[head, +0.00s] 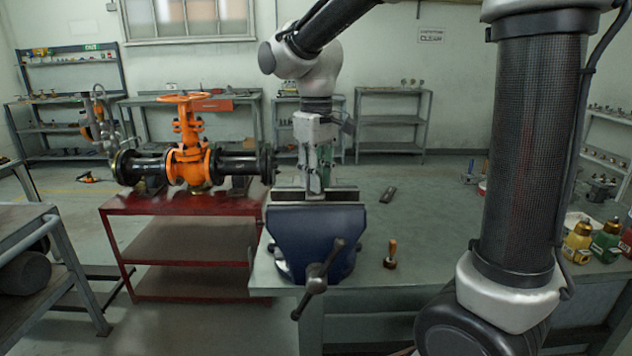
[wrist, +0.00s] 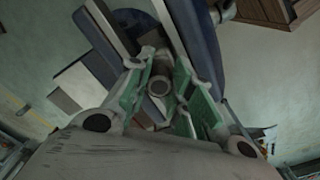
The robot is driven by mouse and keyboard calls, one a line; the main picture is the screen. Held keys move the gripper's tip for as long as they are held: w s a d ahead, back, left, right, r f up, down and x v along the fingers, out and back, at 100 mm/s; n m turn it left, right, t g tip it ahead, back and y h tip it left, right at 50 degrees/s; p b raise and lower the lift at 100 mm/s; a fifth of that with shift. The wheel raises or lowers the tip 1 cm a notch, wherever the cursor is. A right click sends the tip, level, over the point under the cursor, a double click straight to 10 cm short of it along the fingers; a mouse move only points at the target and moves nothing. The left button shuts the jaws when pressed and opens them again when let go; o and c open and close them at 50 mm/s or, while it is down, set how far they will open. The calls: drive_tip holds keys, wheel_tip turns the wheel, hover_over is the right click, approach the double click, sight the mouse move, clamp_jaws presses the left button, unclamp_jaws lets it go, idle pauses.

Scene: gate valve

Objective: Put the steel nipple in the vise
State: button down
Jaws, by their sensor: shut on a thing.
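The blue vise (head: 318,240) stands at the front left edge of the workbench, its handle hanging at the front. My gripper (head: 315,190) points down directly above the vise jaws, its fingertips at jaw height. In the wrist view my gripper (wrist: 158,90) is shut on the steel nipple (wrist: 159,87), a short grey tube seen end-on between the green finger pads. The vise jaws (wrist: 110,32) show beyond the nipple, with a gap between them. In the head view the nipple is mostly hidden by the fingers. I cannot tell whether the jaws touch it.
An orange gate valve (head: 190,150) sits on a red table (head: 180,206) at left.

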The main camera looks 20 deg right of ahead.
drive_tip(key=shift+f, duration=0.55)
drive_tip(key=c, duration=1.3)
unclamp_jaws()
drive_tip(key=shift+f, duration=0.1)
wheel_tip(320, 180, up, 12)
drive_tip(key=s+d+f+m+t, duration=0.1)
drive_tip(key=s+d+f, duration=0.2)
drive_tip(key=s+d, duration=0.2)
drive_tip(key=s+d+f+m+t, duration=0.2)
drive_tip(key=s+d+f, duration=0.1)
drive_tip(key=s+d, duration=0.2)
drive_tip(key=s+d+f+m+t, duration=0.1)
drive_tip(key=s+d+f+m, duration=0.1)
drive_tip(key=s, duration=0.7)
drive_tip(key=shift+d+f, duration=0.3)
drive_tip(key=shift+d, duration=0.4)
drive_tip(key=shift+d+f, duration=0.25)
drive_tip(key=shift+d, duration=0.45)
